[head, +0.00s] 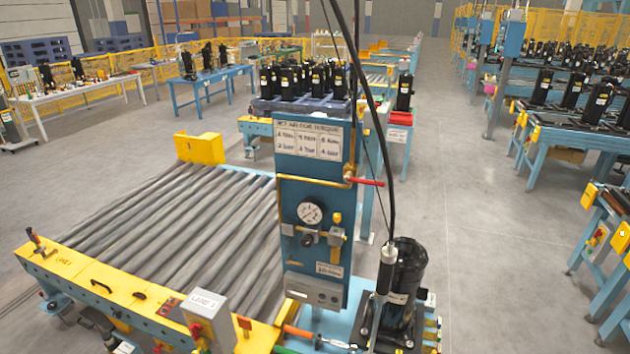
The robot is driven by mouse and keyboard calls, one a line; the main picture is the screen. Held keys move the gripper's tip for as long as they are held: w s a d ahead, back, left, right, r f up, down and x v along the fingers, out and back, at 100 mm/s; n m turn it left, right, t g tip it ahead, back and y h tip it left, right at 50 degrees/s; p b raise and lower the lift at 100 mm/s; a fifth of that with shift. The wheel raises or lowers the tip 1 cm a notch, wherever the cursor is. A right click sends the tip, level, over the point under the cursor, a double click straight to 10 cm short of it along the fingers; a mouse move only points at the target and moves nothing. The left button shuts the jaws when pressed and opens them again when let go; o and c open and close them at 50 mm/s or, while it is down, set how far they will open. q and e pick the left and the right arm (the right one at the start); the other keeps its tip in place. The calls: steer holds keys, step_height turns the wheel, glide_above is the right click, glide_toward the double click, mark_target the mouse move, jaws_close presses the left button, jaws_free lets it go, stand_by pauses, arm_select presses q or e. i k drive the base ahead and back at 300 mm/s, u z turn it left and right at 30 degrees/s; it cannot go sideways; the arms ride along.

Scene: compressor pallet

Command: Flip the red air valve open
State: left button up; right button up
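The red air valve handle (366,181) sticks out to the right, roughly level, from the upper right side of a blue panel column (312,240). It joins a thin yellow pipe (314,181) that runs across the column below a white label board (308,143). A round pressure gauge (310,213) and brass fittings sit lower on the same column. Neither of my grippers can be made out in the head view.
A roller conveyor (170,235) with a yellow front rail (140,310) lies left of the column. A black compressor (405,290) stands in front of it at the right, and a black hose (378,110) hangs close to the red handle.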

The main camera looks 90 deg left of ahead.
mark_target(348, 178)
steer(key=u, duration=3.2)
